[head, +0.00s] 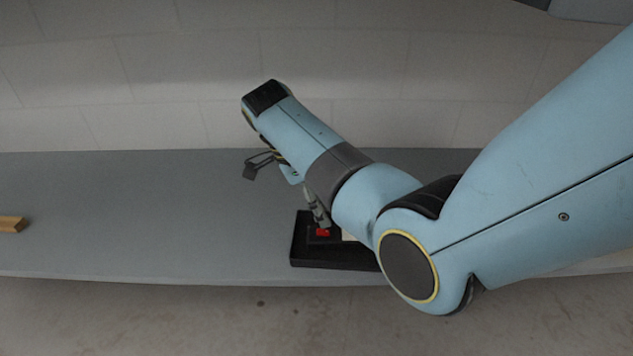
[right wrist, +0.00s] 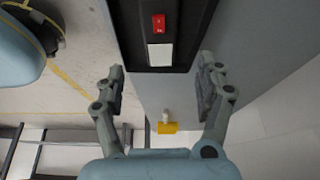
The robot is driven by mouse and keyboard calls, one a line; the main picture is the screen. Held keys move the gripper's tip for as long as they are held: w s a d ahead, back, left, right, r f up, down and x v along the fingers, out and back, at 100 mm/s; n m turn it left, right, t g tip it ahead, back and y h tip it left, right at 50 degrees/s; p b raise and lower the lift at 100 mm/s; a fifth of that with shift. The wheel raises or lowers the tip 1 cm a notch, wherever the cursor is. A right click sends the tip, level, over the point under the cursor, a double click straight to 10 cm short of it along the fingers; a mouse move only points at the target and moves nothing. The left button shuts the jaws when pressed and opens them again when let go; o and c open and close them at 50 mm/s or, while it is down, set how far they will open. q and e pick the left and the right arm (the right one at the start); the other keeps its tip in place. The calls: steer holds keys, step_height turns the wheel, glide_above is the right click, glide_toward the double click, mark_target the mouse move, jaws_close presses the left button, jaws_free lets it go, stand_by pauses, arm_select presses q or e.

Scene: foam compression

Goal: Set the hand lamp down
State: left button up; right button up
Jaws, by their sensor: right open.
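My left gripper is not in view.
A wooden block (head: 12,224) lies at the far left of the grey table (head: 150,215). The table between block and tray is clear. A pale wall stands behind.

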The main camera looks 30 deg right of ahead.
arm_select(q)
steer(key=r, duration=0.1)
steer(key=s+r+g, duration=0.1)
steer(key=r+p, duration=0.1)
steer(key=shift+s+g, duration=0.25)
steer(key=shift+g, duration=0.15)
arm_select(e)
steer(key=v, duration=0.2)
steer(key=shift+a+r, duration=0.1)
steer(key=shift+r, duration=0.2)
steer(key=s+d+f+n+t+y, duration=0.1)
steer(key=s+f+n, duration=0.2)
steer(key=s+n, duration=0.3)
steer(key=s+d+f+n+t, duration=0.1)
steer(key=s+f+n+t, duration=0.15)
steer(key=s+n, duration=0.4)
steer(key=s+a+r+n+t+y, duration=0.1)
steer(key=s+r+n, duration=0.3)
steer(key=s+n, duration=0.2)
steer(key=s+a+r+n+t+y, duration=0.1)
steer(key=s+a+r+n, duration=0.1)
steer(key=s+r+n, duration=0.3)
steer(key=s+n, duration=0.1)
steer(key=s, duration=0.3)
steer(key=shift+s+n+t+y, duration=0.35)
steer(key=shift+s+y, duration=0.05)
steer(key=shift+a+r, duration=0.1)
